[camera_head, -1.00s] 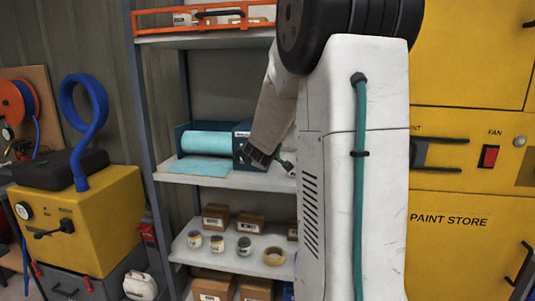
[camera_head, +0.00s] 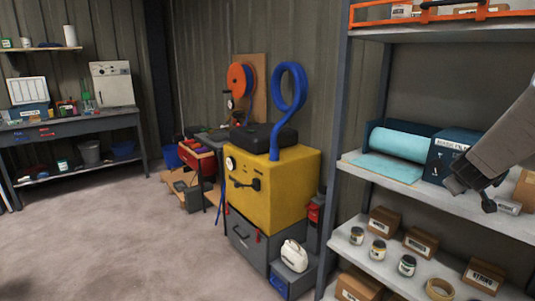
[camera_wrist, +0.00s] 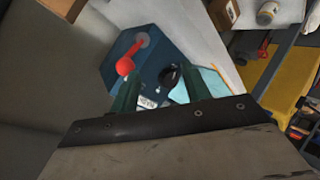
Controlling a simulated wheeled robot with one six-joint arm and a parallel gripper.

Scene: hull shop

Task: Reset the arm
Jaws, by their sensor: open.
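My gripper (camera_wrist: 160,92) is open in the wrist view, with two green fingers apart and nothing held between them. In the head view my arm enters from the right edge, and its end (camera_head: 472,190) is beside the blue dispenser box on the middle shelf. The dispenser (camera_head: 447,155) holds a light teal roll (camera_head: 400,145), with a sheet lying out in front. In the wrist view the dispenser's dark blue end (camera_wrist: 150,72) shows a red-knobbed lever (camera_wrist: 126,65) and a black knob beyond the fingers. I cannot tell whether the fingers touch it.
The grey shelf rack (camera_head: 340,140) holds jars, boxes and a tape roll (camera_head: 439,289) below, and an orange tray (camera_head: 425,14) above. A yellow machine (camera_head: 270,190) with a blue hose stands left of it. A workbench (camera_head: 75,122) is farther back. The floor at left is clear.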

